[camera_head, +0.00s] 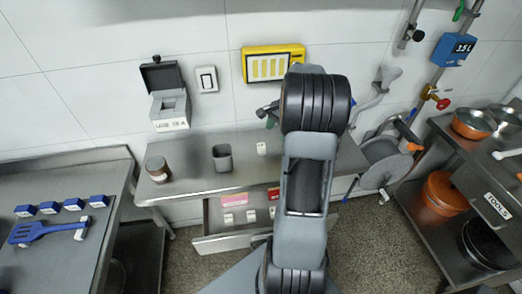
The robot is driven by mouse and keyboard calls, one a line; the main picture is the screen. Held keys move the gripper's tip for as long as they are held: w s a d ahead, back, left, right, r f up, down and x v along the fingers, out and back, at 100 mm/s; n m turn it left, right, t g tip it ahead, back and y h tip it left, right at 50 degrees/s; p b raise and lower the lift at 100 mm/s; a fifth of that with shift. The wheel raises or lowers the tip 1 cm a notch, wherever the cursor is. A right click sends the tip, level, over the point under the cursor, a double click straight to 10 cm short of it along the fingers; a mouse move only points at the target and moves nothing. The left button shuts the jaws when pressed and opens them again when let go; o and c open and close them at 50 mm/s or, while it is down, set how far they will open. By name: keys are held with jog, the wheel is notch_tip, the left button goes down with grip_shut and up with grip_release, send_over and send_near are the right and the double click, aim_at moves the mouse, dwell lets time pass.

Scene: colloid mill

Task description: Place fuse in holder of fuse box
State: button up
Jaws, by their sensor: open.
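The fuse box (171,106) is a grey wall box at the back left with its dark lid raised. A similar white piece (261,148) stands on the table top.
The steel table (200,185) holds a brown jar (157,169) and a grey cup (222,157). A yellow panel (273,64) and a white switch (206,79) are on the wall. A blue spatula (45,231) lies on the left bench. A shelf with pots stands right.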

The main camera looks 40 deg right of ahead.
jog(key=w+d+m, duration=0.2)
jog(key=d+m, duration=0.1)
jog(key=m+t+y, duration=0.1)
jog(key=m, duration=0.3)
send_over(261, 145)
jog(key=s+d, duration=0.1)
jog(key=d, duration=0.1)
notch_tip(261, 145, down, 5)
jog(key=shift+p+x, duration=1.15)
jog(key=shift+x, duration=1.45)
jog(key=shift+d, duration=0.1)
jog(key=shift+c, duration=0.3)
jog(key=c, duration=1)
